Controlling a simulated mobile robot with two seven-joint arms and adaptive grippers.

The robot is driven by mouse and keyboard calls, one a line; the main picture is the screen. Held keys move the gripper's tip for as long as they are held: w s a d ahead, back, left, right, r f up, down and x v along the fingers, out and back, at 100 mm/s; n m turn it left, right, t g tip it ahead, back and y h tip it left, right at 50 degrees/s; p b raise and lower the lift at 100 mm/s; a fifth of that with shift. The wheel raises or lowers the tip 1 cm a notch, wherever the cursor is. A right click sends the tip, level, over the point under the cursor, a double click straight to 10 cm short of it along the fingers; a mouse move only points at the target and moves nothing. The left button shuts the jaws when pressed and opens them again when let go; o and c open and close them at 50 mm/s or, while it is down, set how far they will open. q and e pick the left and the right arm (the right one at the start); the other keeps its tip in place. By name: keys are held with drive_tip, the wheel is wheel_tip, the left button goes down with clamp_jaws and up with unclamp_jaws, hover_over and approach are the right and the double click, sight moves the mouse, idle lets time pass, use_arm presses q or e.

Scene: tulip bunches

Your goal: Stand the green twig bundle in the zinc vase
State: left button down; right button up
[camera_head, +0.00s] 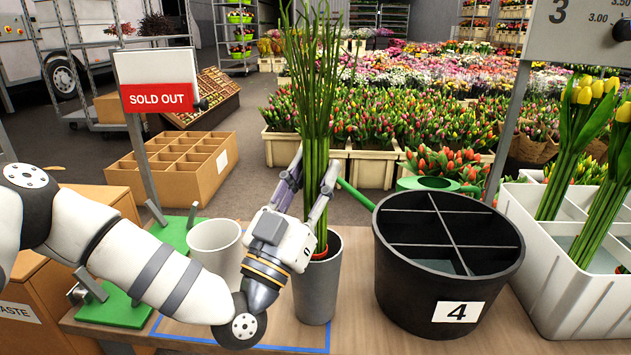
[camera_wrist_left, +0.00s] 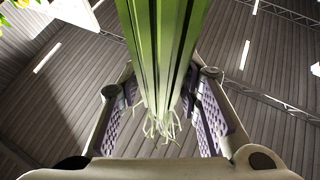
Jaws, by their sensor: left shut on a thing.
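The green twig bundle (camera_head: 316,90) is tall and stands nearly upright. My left gripper (camera_head: 309,178) is shut on its lower stems, with one finger on each side. The zinc vase (camera_head: 317,295) is a plain grey cylinder upright on the table, just below the gripper. The bundle's lower end, with a reddish band, shows at the vase mouth; how deep it reaches is hidden. In the left wrist view the bundle (camera_wrist_left: 163,50) runs between the purple-padded fingers (camera_wrist_left: 160,110), with thin wispy tips. My right gripper is not in view.
A whitish pot (camera_head: 215,240) stands left of the vase. A black divided bucket (camera_head: 425,295) marked 4 stands close on the right, a green watering can (camera_head: 425,184) behind it. A SOLD OUT sign (camera_head: 157,82) stands at left. Blue tape (camera_head: 250,349) marks the table.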

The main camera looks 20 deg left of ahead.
use_arm(q)
drive_tip(key=shift+r, duration=0.25)
drive_tip(key=shift+f, duration=0.6)
drive_tip(key=c, duration=1.2)
unclamp_jaws()
drive_tip(key=shift+o, duration=0.2)
drive_tip(key=shift+r, duration=0.55)
drive_tip(key=p+v, duration=0.1)
drive_tip(key=v, duration=1.1)
